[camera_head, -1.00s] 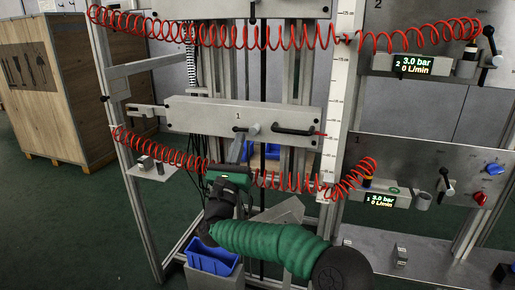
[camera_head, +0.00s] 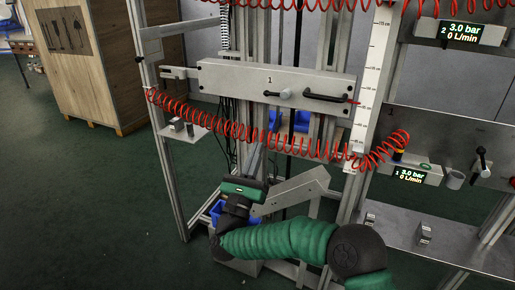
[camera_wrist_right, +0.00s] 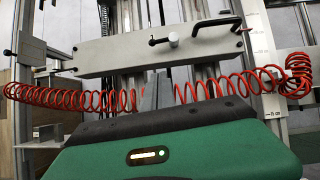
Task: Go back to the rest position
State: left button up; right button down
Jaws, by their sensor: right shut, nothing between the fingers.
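My right arm comes in from the lower right in the head view, with a green ribbed sleeve and a green and black gripper body. Its gripper (camera_head: 254,163) points away from me, below the grey horizontal panel marked 1 (camera_head: 235,83). The fingers are shut with nothing between them and stand apart from the panel. In the right wrist view the closed grey fingers (camera_wrist_right: 157,92) show in front of the red coiled hose (camera_wrist_right: 75,97), below the panel. My left gripper is not in view.
The red hose (camera_head: 200,122) hangs across the frame just above my right gripper. A blue bin (camera_head: 217,211) is partly hidden behind the gripper. A metal shelf (camera_head: 440,240) and the pressure display (camera_head: 411,176) stand to the right. The floor at left is clear beside the wooden crate (camera_head: 85,95).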

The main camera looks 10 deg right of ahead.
jog(key=w+a+f+n+y, duration=0.25)
jog(key=a+n+y, duration=0.55)
jog(key=n+y, duration=0.8)
jog(key=s+d+f+n+g+p, duration=0.1)
jog(key=s+f+n+g, duration=0.2)
jog(key=f+n, duration=0.35)
jog(key=s+d+f+n+g+p, duration=0.1)
jog(key=s+f+n+g, duration=0.25)
jog(key=f+n, duration=0.35)
jog(key=s+d+f+n+g+h, duration=0.1)
jog(key=s+d+f+n+g, duration=0.35)
jog(key=s, duration=0.45)
jog(key=s+d+f+n+g+h, duration=0.1)
jog(key=s+d+f+n+g, duration=0.3)
jog(key=s, duration=0.5)
jog(key=s+d+f+n+g+h, duration=0.1)
jog(key=s+d+f+n+g, duration=0.2)
jog(key=s+d, duration=0.45)
jog(key=w+p+v, duration=0.2)
jog(key=p+v, duration=1)
jog(key=p, duration=0.1)
jog(key=w+a+r+p+v, duration=0.1)
jog(key=w+p+v, duration=0.2)
jog(key=p+v, duration=0.9)
jog(key=w+r+p+v, duration=0.1)
jog(key=w+p+v, duration=0.1)
jog(key=p+v, duration=1)
jog(key=shift+w+a+r+g+p, duration=0.15)
jog(key=shift+a+r+g+p, duration=0.25)
jog(key=shift+p, duration=0.4)
